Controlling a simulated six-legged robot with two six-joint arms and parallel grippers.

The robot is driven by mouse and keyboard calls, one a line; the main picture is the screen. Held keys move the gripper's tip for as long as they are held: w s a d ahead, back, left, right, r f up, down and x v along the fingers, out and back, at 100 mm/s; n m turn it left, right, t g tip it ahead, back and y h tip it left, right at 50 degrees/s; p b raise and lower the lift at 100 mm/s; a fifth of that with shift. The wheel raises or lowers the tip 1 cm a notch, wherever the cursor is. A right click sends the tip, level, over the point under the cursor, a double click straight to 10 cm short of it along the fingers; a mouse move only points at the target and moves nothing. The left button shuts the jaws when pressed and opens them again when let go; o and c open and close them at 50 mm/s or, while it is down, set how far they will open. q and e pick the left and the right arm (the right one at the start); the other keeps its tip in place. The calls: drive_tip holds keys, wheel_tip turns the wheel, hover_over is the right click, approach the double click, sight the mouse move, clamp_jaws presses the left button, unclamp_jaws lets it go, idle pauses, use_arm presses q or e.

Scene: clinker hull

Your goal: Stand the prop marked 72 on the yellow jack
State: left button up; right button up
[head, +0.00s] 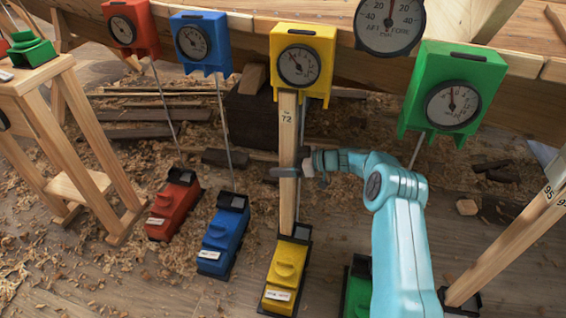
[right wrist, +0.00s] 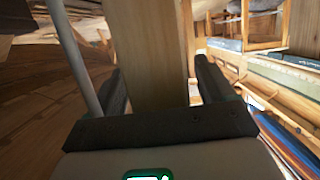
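The prop marked 72 (head: 287,133) is a pale wooden post, upright in the head view. Its lower end meets the dark pad at the back of the yellow jack (head: 283,268); its top reaches the lower edge of the yellow gauge box (head: 303,58). My right gripper (head: 287,171) is around the prop at mid-height. In the right wrist view the prop (right wrist: 152,60) stands between the dark fingers (right wrist: 162,90). A gap shows between the prop and the right-hand finger, so the gripper looks open; contact on the left side is unclear. My left gripper is out of view.
A red jack (head: 174,205) and a blue jack (head: 223,236) stand to the left. A green jack (head: 357,287) is partly behind my right arm. Another prop (head: 510,240) leans at the right. A wooden stand (head: 110,175) is at the left. Shavings cover the floor.

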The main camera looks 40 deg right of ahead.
drive_tip(key=p+v, duration=0.2)
drive_tip(key=v, duration=0.5)
drive_tip(key=shift+s+p, duration=0.2)
drive_tip(key=shift+p, duration=0.15)
drive_tip(key=shift+d+r, duration=0.1)
drive_tip(key=shift+d, duration=0.05)
drive_tip(key=s+a+p, duration=0.3)
drive_tip(key=shift+s+a+p, duration=0.1)
drive_tip(key=shift+a+p, duration=0.2)
drive_tip(key=shift+a, duration=0.1)
drive_tip(key=shift+s, duration=0.1)
idle(0.5)
